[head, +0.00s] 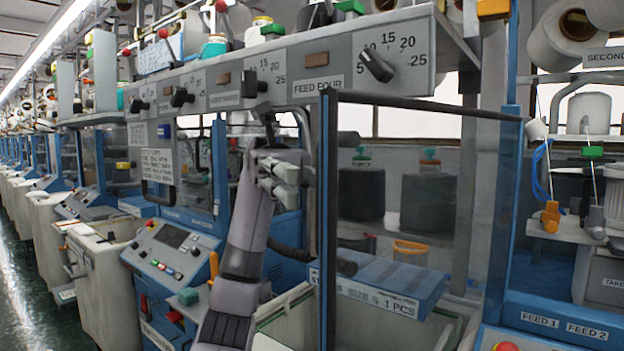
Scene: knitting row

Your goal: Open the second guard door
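A guard door (415,215) with a clear panel and dark frame fills the middle right. Its right side is by a blue post, and its left edge (328,200) looks swung out toward me, so it stands at least partly open. My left gripper (287,183) is just left of that edge, its pale fingers pointing right toward a dark upright bar. I cannot tell whether the fingers touch the bar or the door, or whether they are open or shut. Another guard door (187,175) with a blue frame is further left. My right gripper is out of view.
A panel with knobs and a FEED FOUR label (318,86) runs above the door. Behind the clear panel are dark cones (428,203) and a blue tray (390,283). A control console (172,255) stands at left. An open aisle (22,290) runs far left.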

